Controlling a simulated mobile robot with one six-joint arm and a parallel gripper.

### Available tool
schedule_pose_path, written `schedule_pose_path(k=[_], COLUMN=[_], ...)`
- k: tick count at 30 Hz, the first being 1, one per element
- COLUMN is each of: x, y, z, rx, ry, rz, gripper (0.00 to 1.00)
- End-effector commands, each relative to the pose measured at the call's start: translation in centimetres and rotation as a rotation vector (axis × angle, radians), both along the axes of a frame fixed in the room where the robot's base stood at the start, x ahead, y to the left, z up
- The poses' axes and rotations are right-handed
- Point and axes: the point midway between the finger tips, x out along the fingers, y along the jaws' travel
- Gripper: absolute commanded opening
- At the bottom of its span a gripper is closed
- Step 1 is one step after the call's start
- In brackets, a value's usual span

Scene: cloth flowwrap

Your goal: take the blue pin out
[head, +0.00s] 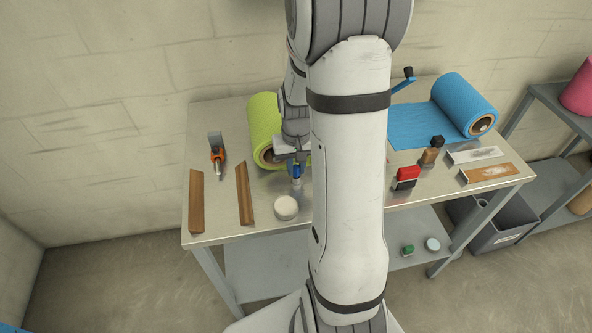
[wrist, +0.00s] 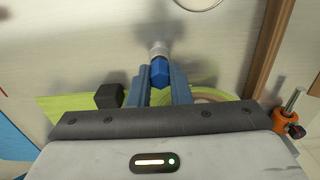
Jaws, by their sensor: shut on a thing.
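The blue pin (head: 296,171) has a blue head with a pale metal part below it, near the front end of the green cloth roll (head: 262,125). In the wrist view the blue pin (wrist: 159,73) sits between my two fingers, its metal part pointing away from my palm. My gripper (head: 294,163) points down over the table and is shut on the pin's blue head; it also shows in the wrist view (wrist: 158,85). I cannot tell whether the metal part is still seated in anything.
A white round tub (head: 286,207) stands close in front. Two wooden strips (head: 244,193) and an orange-handled tool (head: 217,155) lie to the left. A blue cloth roll (head: 464,105), a red-topped block (head: 406,178) and a brown bottle (head: 432,151) are to the right. My arm hides the table's middle.

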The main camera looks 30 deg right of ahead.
Motion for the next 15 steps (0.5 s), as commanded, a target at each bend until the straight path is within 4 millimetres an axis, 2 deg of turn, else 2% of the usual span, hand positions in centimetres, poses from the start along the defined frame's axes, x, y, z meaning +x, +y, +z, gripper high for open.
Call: schedule_pose_path(k=[15], x=[0.0], y=[-0.1], z=[2.9], rx=[0.000], ry=[0.000], rz=[-0.001], gripper=[0.00])
